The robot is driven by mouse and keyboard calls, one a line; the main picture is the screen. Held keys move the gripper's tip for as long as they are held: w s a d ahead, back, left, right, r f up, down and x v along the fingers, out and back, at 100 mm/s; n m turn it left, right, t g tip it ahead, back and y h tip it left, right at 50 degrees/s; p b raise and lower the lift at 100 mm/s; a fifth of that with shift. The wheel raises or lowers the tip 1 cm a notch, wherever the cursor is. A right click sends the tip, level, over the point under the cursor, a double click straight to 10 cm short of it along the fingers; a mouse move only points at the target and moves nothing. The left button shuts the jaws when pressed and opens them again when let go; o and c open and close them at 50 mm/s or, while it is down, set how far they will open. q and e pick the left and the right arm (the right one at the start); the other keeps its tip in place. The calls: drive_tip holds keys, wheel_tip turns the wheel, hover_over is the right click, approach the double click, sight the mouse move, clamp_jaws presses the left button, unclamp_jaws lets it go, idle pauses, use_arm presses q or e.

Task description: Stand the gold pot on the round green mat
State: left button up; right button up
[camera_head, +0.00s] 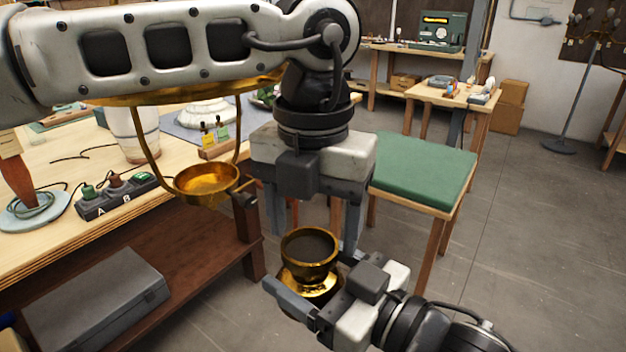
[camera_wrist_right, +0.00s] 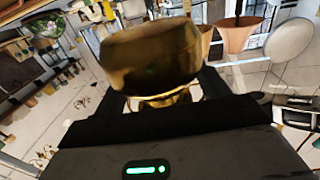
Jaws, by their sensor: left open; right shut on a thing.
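The gold pot (camera_head: 309,249) is upright with its dark opening facing up and a flared gold part below the cup. My right gripper (camera_head: 309,285) comes in from the lower right and is shut on it, holding it above the floor. The pot fills the upper middle of the right wrist view (camera_wrist_right: 150,58). My left gripper (camera_head: 314,232) is open, pointing down, with its fingers on either side above the pot's rim. I cannot make out a round green mat in either view.
A gold pan (camera_head: 206,184) hangs by a bow at the bench (camera_head: 60,235) edge on the left. A switch box (camera_head: 117,194) and a lamp base (camera_head: 32,212) stand on the bench. A stool with a square green cushion (camera_head: 425,172) stands behind my grippers.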

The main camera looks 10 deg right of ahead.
sight(313, 251)
use_arm(q)
drive_tip(key=shift+f, duration=2.25)
drive_tip(key=c, duration=0.9)
drive_tip(key=shift+c, duration=0.2)
use_arm(e)
drive_tip(key=o, duration=1.3)
drive_tip(key=shift+c, duration=0.2)
